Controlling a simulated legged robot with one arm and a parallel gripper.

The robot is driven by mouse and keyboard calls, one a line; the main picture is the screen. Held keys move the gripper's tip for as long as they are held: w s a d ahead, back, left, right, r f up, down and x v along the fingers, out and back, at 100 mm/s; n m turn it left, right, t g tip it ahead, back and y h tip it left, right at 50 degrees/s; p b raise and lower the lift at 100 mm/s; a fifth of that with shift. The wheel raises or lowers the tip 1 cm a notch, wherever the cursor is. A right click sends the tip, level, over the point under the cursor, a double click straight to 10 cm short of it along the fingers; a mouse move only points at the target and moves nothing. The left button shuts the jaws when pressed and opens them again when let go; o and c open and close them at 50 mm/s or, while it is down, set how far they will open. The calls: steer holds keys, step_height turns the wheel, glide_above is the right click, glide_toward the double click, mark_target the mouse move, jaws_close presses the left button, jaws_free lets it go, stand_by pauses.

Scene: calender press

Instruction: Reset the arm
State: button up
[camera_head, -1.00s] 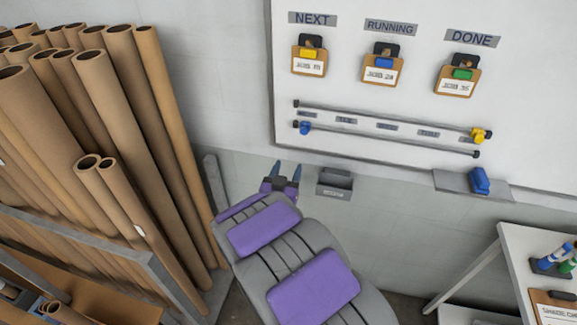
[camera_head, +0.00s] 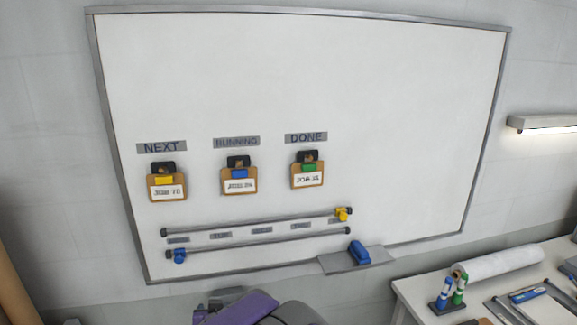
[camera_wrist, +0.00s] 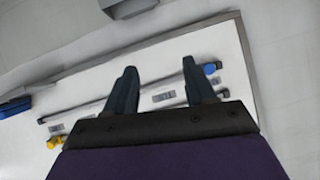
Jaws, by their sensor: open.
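My gripper (camera_wrist: 160,72) shows in the wrist view with its two dark fingers apart and nothing between them. Behind the fingers are the whiteboard's two rods, with a blue slider (camera_wrist: 209,68) to the right and a yellow slider (camera_wrist: 55,142) to the left. In the head view, my purple and grey arm shows only at the bottom edge; my fingers cannot be made out there. The whiteboard (camera_head: 400,120) hangs on the wall beyond it, with clipboards under NEXT (camera_head: 167,187), RUNNING (camera_head: 239,180) and DONE (camera_head: 307,175).
A blue eraser (camera_head: 359,252) sits on the small ledge (camera_head: 335,265) under the board. At the lower right, a white table (camera_head: 415,290) carries markers (camera_head: 447,292) and a paper roll (camera_head: 500,263). A lamp (camera_head: 545,125) is on the right wall. A brown tube (camera_head: 12,295) shows at the left edge.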

steer(key=s+d+f+g+h+b, duration=0.15)
steer(key=s+d+g+b, duration=0.4)
steer(key=s+d, duration=1.15)
steer(key=s+d+m+g+h, duration=0.1)
steer(key=s+d+g, duration=0.6)
steer(key=s+d, duration=0.9)
steer(key=s+h, duration=0.1)
steer(key=s, duration=0.2)
steer(key=shift+s+m+b, duration=0.35)
steer(key=shift+s+m, duration=0.05)
